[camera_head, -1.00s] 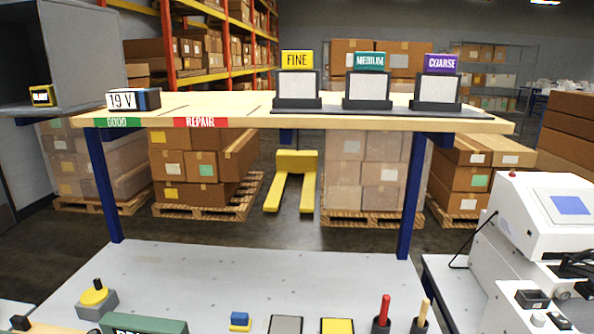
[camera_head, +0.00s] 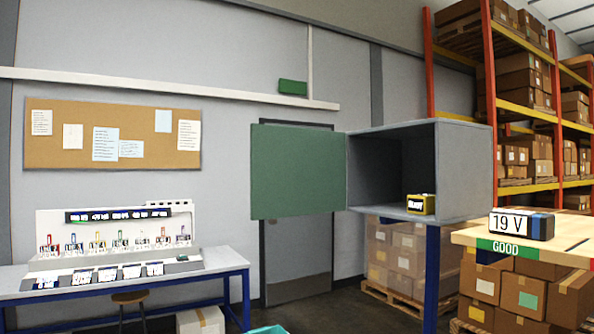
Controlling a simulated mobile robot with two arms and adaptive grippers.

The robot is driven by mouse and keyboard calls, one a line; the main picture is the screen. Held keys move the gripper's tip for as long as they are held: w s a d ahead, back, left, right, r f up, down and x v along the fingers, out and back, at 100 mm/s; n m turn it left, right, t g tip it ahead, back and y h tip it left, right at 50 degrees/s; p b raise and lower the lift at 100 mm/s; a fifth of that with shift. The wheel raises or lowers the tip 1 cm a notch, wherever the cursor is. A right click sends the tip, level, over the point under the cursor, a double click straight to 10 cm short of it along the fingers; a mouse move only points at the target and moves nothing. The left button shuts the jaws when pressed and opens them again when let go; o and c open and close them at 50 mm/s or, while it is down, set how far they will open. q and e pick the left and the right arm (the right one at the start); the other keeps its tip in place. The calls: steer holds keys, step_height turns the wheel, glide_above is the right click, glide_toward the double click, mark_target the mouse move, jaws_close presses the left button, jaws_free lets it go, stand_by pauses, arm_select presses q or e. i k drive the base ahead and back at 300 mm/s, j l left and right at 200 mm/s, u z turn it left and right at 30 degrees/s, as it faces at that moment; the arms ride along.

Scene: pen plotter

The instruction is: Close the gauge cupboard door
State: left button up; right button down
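The gauge cupboard (camera_head: 463,170) is a grey open-fronted box on a blue post, right of the middle in the head view. Its green door (camera_head: 298,171) stands wide open, swung out to the left from the cupboard's left edge. A small yellow and black block (camera_head: 421,204) with a label sits inside on the cupboard floor, near the front. Neither of my grippers shows in the head view.
A wooden bench top (camera_head: 530,238) with a 19 V block (camera_head: 521,225) and a green GOOD strip stands right of the cupboard. A white table (camera_head: 130,288) with a pen rack is at left. Boxes on a pallet (camera_head: 395,255) sit behind the post.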

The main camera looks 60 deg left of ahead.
mark_target(295, 172)
steer(key=i+j, duration=0.1)
steer(key=j, duration=0.7)
steer(key=i+j, duration=0.1)
steer(key=j, duration=0.7)
steer(key=i+j+z, duration=0.1)
steer(key=j, duration=0.65)
steer(key=i+j, duration=0.1)
steer(key=j, duration=1.5)
steer(key=i+z, duration=0.05)
steer(key=i, duration=0.05)
